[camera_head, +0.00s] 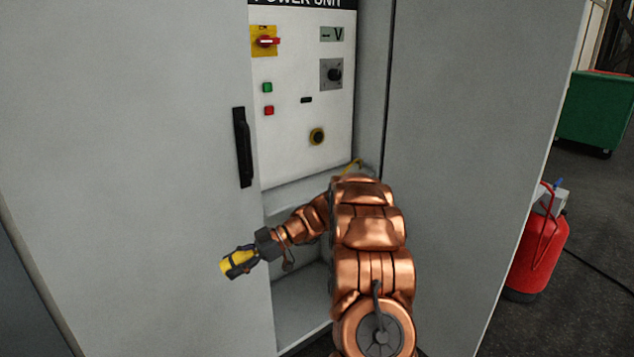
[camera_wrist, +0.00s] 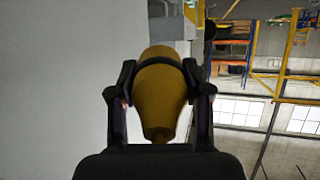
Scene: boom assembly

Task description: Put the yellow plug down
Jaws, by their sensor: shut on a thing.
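The yellow plug (camera_head: 236,264) is held in my gripper (camera_head: 240,262) at the left end of my copper arm, in front of the grey cabinet door. In the wrist view the yellow plug (camera_wrist: 162,88) sits between the two dark fingers of my gripper (camera_wrist: 160,95). The fingers are shut on its sides, and a dark band crosses it. Its narrower end points toward the wrist camera. The plug is in the air, with no surface visible directly under it.
The power unit panel (camera_head: 305,130) with switches and buttons stands in the open cabinet. The cabinet door (camera_head: 140,150) with a black handle (camera_head: 242,147) is at left. A yellow cable piece (camera_head: 352,166) shows behind my arm. A red extinguisher (camera_head: 537,255) and green bin (camera_head: 597,108) stand right.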

